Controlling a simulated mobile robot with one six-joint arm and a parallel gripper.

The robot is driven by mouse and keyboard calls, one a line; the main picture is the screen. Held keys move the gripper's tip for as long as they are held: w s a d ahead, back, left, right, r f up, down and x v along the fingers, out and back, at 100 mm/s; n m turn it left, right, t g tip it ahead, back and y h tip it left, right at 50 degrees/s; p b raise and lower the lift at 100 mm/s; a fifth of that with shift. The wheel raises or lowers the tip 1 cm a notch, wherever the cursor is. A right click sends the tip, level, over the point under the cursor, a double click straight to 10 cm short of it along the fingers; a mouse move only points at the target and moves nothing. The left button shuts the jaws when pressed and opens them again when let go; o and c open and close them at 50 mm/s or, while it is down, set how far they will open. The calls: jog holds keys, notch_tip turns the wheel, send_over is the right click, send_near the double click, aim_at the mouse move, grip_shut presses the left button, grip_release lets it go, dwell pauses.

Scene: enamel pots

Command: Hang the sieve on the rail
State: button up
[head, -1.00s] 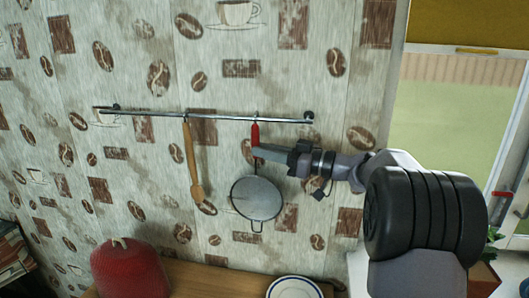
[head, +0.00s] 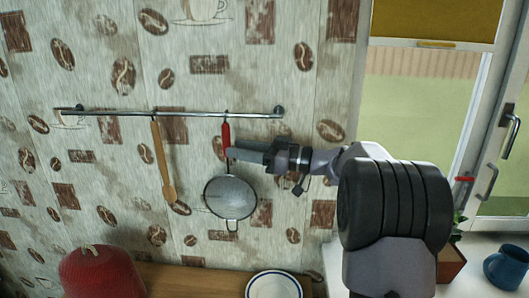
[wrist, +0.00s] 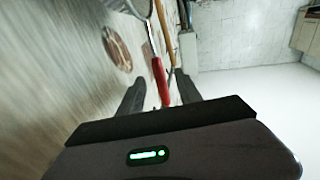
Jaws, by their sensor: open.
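The sieve (head: 230,198) has a round grey mesh bowl and a red handle. It hangs handle up from the metal rail (head: 190,113) on the wall, near the rail's right end. In the head view my gripper (head: 232,152) is at the lower part of the red handle, above the bowl. In the wrist view the red handle (wrist: 158,80) stands between the two dark fingers of my open gripper (wrist: 160,92), with a gap on each side. The handle's top at the rail is small in the head view.
A wooden spoon (head: 163,165) hangs on the rail left of the sieve. Below are a wooden counter (head: 190,278), a red domed thing (head: 102,272) and a white plate with a blue rim (head: 273,285). A window stands at the right, with a blue jug (head: 507,267) near it.

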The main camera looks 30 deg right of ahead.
jog(key=r+v, duration=0.1)
jog(key=v, duration=1.5)
jog(key=s+a+f+m+g+h, duration=0.1)
jog(key=a+f+g, duration=0.1)
jog(key=a, duration=0.5)
jog(key=s+a+f+m+g+h, duration=0.1)
jog(key=s+a+m+g, duration=0.15)
jog(key=a, duration=0.45)
jog(key=s+a+f+g, duration=0.1)
jog(key=a+f+g, duration=0.15)
jog(key=a, duration=0.35)
jog(key=s+a+f+m+h, duration=0.4)
jog(key=s+f+m, duration=0.1)
jog(key=s, duration=0.4)
jog(key=s+a+f+m+h, duration=0.4)
jog(key=s+f+m+h, duration=0.1)
jog(key=s, duration=0.4)
jog(key=shift+a+p, duration=0.3)
jog(key=shift+p, duration=0.15)
